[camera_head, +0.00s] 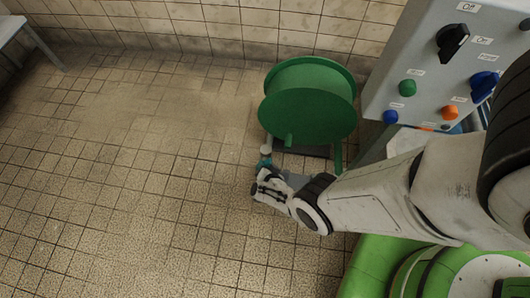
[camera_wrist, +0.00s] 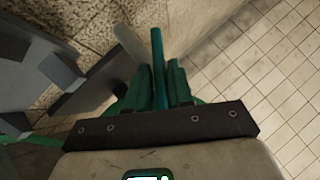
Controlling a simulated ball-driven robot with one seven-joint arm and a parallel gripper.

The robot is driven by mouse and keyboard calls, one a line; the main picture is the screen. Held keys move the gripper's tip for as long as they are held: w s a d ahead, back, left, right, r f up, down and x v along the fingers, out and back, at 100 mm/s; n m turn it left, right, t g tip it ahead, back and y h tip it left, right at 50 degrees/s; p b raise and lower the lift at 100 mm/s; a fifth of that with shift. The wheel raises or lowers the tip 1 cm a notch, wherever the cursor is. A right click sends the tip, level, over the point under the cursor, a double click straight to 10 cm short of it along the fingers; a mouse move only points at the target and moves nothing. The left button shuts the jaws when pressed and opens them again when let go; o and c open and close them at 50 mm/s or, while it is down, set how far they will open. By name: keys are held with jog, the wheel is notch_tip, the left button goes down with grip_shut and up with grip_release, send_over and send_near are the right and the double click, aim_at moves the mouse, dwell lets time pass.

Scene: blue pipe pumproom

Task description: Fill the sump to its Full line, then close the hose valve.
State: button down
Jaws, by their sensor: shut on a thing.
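My gripper (camera_head: 264,174) is low, just in front of and left of the green hose reel (camera_head: 305,100). In the wrist view, the fingers (camera_wrist: 160,88) are shut on a thin teal bar (camera_wrist: 157,50) that sticks out beyond their tips. I cannot tell whether the bar is the hose valve's handle. A small pale round end (camera_head: 265,150) shows just past the fingertips in the head view. No sump, Full line or running water can be made out in either view.
A grey control panel (camera_head: 412,70) with knobs and buttons stands at the right. A green machine (camera_head: 420,270) is at the lower right. A grey bench (camera_head: 12,30) stands at the far left. The tiled floor (camera_head: 110,170) on the left is clear.

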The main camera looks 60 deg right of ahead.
jog(key=g, duration=0.1)
jog(key=n+g, duration=0.1)
jog(key=shift+w+g+h, duration=0.2)
jog(key=shift+g+h, duration=0.1)
jog(key=shift+h, duration=0.1)
jog(key=shift+w+r+n+g+h+b, duration=0.1)
jog(key=shift+n+g+h+b, duration=0.3)
jog(key=shift+n+g+b, duration=0.6)
jog(key=c, duration=1.2)
grip_release()
jog(key=shift+o, duration=0.2)
